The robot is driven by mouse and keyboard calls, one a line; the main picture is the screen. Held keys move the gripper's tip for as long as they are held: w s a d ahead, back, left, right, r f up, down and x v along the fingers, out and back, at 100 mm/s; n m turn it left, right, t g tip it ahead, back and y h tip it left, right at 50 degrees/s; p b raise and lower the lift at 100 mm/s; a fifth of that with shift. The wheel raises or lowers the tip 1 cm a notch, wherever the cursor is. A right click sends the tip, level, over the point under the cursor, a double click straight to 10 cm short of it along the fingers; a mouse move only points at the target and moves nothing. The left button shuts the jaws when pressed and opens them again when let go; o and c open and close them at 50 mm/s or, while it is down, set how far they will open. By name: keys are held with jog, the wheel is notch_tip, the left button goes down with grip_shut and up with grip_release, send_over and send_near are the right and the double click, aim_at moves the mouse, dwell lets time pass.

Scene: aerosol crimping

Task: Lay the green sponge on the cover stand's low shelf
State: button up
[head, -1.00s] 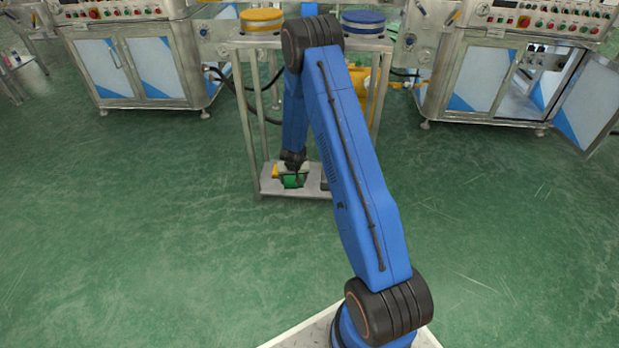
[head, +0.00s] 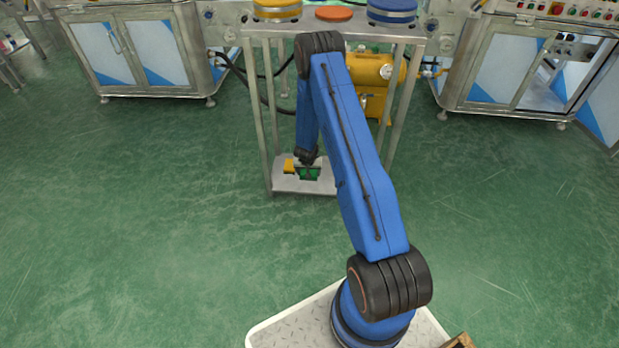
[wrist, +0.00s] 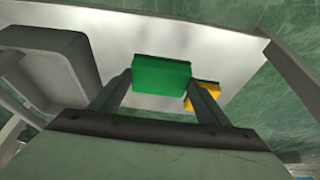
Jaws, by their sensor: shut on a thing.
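The green sponge (wrist: 161,74) is between the two fingers of my gripper (wrist: 158,92) in the wrist view, and the gripper is shut on it. In the head view the sponge (head: 308,174) shows at the end of my arm, over the cover stand's low shelf (head: 283,186). The low shelf also shows as a pale plate (wrist: 110,35) behind the sponge in the wrist view. I cannot tell whether the sponge touches the shelf. My gripper (head: 308,167) is small and partly hidden in the head view.
A yellow object (wrist: 203,96) is close beside the right finger, and a grey tray-like thing (wrist: 45,65) is at the left. Yellow (head: 277,11), orange (head: 334,13) and blue (head: 392,10) round covers sit on the stand's top. Stand legs (head: 264,110) flank my arm.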

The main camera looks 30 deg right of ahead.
jog(key=shift+f, duration=1.95)
jog(key=shift+f, duration=0.1)
jog(key=o, duration=1)
